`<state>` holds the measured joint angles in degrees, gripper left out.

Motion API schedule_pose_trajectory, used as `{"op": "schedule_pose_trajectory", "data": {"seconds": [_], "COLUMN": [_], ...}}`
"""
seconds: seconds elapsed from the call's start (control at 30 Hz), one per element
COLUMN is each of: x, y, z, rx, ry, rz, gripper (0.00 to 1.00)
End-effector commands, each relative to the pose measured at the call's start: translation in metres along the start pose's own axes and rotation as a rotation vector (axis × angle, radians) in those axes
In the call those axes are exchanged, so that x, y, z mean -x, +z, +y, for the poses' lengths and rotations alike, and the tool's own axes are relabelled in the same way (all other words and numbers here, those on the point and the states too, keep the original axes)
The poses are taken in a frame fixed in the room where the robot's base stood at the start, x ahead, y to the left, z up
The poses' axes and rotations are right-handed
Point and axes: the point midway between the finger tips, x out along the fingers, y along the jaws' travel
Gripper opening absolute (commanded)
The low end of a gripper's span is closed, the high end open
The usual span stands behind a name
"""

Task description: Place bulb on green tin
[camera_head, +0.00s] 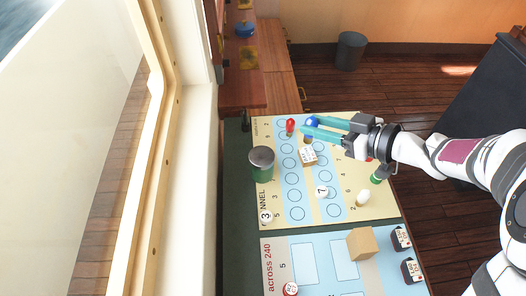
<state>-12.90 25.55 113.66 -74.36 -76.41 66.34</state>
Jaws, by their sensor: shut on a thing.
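The green tin (262,168) stands upright at the left side of the upper sheet, with a grey top and nothing on it. My gripper (308,127) has teal fingers reaching left over the far part of the sheet. It is shut on a small blue rounded thing (312,121), partly hidden by the fingers; I cannot tell whether this is a bulb. The gripper is to the right of the tin and farther back. A white egg-shaped thing with a tan end (362,198), bulb-like, lies at the sheet's right side.
A red piece (290,126) stands left of the fingertips. A lettered block (308,156), numbered white balls (321,191) and a green-ended cylinder (376,179) are on the sheet. A tan box (361,244) and dark labelled containers (401,239) are nearer. The window wall bounds the left.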

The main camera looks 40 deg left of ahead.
Motion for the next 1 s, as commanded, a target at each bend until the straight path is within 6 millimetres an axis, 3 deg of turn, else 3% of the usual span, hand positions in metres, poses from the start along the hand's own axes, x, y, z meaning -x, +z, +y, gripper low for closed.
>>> {"op": "schedule_pose_trajectory", "data": {"seconds": [0.2, 0.4, 0.67, 1.0], "x": [-0.071, -0.116, -0.136, -0.137], "y": [0.013, 0.021, 0.058, 0.061], "z": [-0.026, -0.039, -0.039, -0.039], "rx": [0.0, 0.001, -0.002, 0.001], "ry": [-0.013, -0.006, -0.003, -0.002], "rz": [-0.003, -0.001, -0.001, -0.001], "gripper": [0.0, 0.0, 0.0, 0.0]}}
